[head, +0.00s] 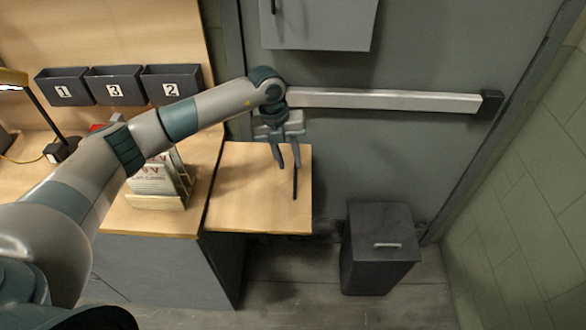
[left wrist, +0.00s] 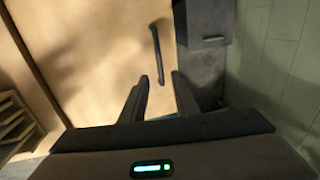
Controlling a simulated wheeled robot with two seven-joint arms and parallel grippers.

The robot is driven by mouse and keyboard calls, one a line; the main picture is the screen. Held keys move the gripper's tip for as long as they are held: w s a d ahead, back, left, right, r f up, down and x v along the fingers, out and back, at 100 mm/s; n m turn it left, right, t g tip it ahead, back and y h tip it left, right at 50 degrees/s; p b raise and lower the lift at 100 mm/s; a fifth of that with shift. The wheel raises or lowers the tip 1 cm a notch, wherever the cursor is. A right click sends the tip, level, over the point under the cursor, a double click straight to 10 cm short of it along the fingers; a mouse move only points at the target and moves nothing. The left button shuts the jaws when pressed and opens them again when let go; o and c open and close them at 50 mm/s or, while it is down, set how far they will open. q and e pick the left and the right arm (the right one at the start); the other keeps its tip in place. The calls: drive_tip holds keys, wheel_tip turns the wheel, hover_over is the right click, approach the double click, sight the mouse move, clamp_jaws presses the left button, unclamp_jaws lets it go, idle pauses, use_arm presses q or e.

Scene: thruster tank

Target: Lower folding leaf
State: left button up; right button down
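The folding leaf (head: 245,195) is a light wooden panel, level and flush with the end of the desk; its surface also fills much of the left wrist view (left wrist: 95,65). A thin dark bar handle (head: 295,183) lies near its right edge, and it shows in the left wrist view (left wrist: 158,55) just beyond my fingertips. My left gripper (head: 289,166) hangs over the leaf near the handle, fingers pointing down. In the left wrist view the fingers (left wrist: 160,77) are apart with nothing clearly between them. Any contact with the handle cannot be told. My right gripper is not in view.
A door with a silver push bar (head: 385,100) stands behind the leaf. A dark bin (head: 380,250) is on the floor to the right. A card holder (head: 160,190) and a lamp (head: 40,110) stand on the desk. Numbered bins (head: 115,85) hang above.

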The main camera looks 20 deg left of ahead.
sight(295, 179)
use_arm(q)
drive_tip(key=shift+w+d+f+p, duration=0.1)
drive_tip(key=shift+d+f+p, duration=0.15)
drive_tip(key=shift+f, duration=0.8)
drive_tip(key=shift+w+d+f+p, duration=0.15)
drive_tip(key=shift+f+p, duration=0.15)
drive_tip(key=shift+f, duration=0.7)
drive_tip(key=shift+s+d+f+p, duration=0.1)
drive_tip(key=shift+d+f+p, duration=0.15)
drive_tip(key=shift+f, duration=0.8)
clamp_jaws()
